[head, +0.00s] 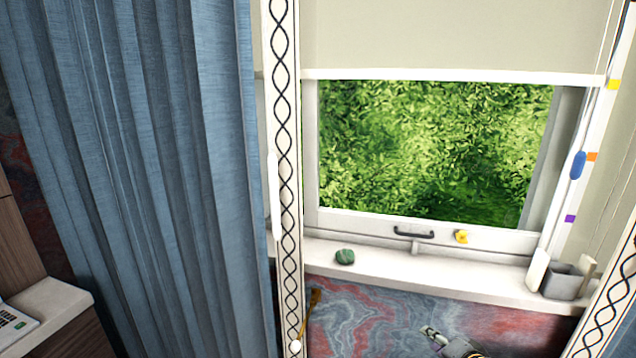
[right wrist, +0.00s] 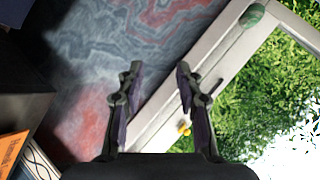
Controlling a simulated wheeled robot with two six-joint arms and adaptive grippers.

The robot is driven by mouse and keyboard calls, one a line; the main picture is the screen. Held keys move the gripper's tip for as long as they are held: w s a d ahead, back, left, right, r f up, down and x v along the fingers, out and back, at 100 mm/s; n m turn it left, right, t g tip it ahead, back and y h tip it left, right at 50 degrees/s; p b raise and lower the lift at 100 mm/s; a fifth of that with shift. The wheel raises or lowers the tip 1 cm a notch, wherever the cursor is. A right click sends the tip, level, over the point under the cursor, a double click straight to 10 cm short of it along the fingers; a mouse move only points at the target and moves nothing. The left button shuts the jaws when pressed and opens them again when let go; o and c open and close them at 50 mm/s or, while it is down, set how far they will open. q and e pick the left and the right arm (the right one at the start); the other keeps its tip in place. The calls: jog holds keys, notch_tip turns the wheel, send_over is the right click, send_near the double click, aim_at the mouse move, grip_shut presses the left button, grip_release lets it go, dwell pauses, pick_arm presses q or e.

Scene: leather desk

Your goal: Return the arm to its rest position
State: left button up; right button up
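My right gripper (head: 432,334) shows at the bottom edge of the head view, in front of the marbled wall below the window sill; most of its arm is out of frame. In the right wrist view my right gripper (right wrist: 158,68) has its two fingers spread apart, with nothing between them. The sill and window lie beyond the fingers. My left gripper is in neither view.
A window (head: 430,150) has a pale blind and a white sill (head: 410,266) holding a green stone (head: 345,257) and a grey pot (head: 563,282). A blue curtain (head: 150,150) hangs left. A white-topped cabinet (head: 60,298) stands at lower left.

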jog(key=s+a+f+n+g+h, duration=0.1)
jog(key=s+f+n+g, duration=0.25)
jog(key=s, duration=0.45)
jog(key=s+a+f+n+g+h, duration=0.15)
jog(key=s+n, duration=0.25)
jog(key=s, duration=0.5)
jog(key=s+a+f+n+g, duration=0.1)
jog(key=s+f+n+g, duration=0.25)
jog(key=s, duration=0.45)
jog(key=s+d+f, duration=0.1)
jog(key=s+f, duration=0.1)
jog(key=f, duration=1.2)
jog(key=s+d+f, duration=0.1)
jog(key=d+f, duration=0.1)
jog(key=f, duration=1.1)
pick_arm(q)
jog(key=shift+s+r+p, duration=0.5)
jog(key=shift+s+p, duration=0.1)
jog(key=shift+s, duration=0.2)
pick_arm(e)
jog(key=s+f+g, duration=0.2)
jog(key=s+f, duration=1.2)
jog(key=s, duration=0.4)
jog(key=shift+d, duration=0.25)
